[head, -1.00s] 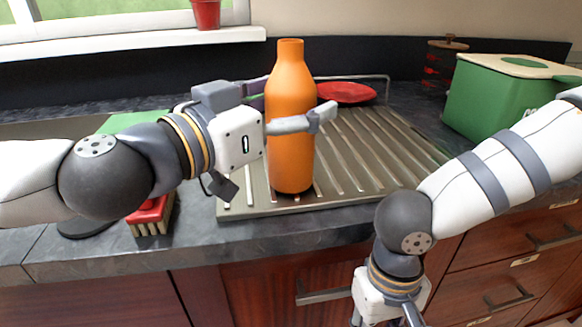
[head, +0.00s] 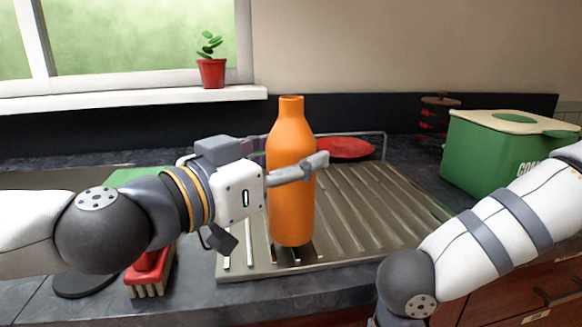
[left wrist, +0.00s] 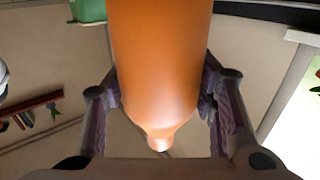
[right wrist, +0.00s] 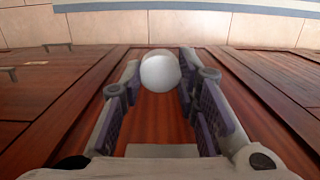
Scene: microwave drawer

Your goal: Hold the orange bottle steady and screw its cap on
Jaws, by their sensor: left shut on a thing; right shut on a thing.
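The orange bottle (head: 290,215) stands upright on the metal draining board (head: 375,215), and no cap shows on its neck. My left gripper (head: 300,170) is shut around the bottle's upper body from the left. In the left wrist view the bottle (left wrist: 160,60) fills the space between both fingers. My right gripper (right wrist: 160,90) is below the head view's lower edge. In the right wrist view it is shut on a round white thing (right wrist: 160,72), apparently the cap, in front of the wooden cupboard fronts (right wrist: 60,110), well away from the bottle.
A red plate (head: 345,148) lies behind the bottle. A green bin (head: 500,155) stands at the right. A red brush (head: 150,270) is near the counter's front edge, below my left arm. A potted plant (head: 211,72) sits on the windowsill. The draining board right of the bottle is clear.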

